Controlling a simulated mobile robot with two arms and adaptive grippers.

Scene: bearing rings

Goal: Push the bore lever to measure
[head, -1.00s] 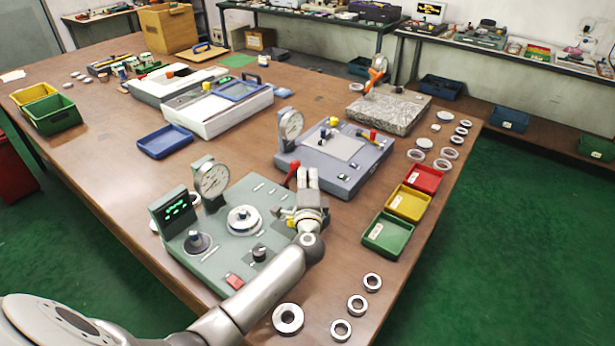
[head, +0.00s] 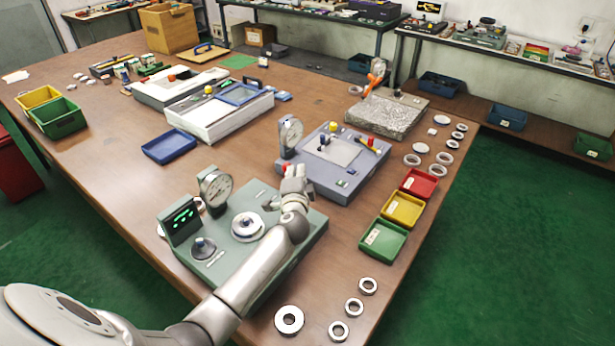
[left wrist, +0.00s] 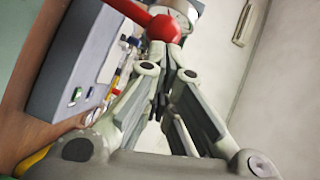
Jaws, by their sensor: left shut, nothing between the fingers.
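The green-grey bore gauge station (head: 275,262) stands at the near part of the table, with a round dial (head: 215,187), a lit green display (head: 182,217) and a ring on its round seat (head: 247,226). My left gripper (head: 293,176) is shut and empty above the station's far right part. In the left wrist view, the bore lever's red knob (left wrist: 163,28) and red rod are right at the tips of my left gripper (left wrist: 174,58). I cannot tell whether they touch. In the head view my gripper mostly hides the lever. My right gripper is not in view.
A purple-grey gauge station (head: 335,180) stands just beyond my gripper. Green (head: 367,252), yellow (head: 388,222) and red (head: 431,194) trays line the right edge. Several loose rings, one large (head: 289,320), lie at the front right. A blue tray (head: 153,155) lies to the left.

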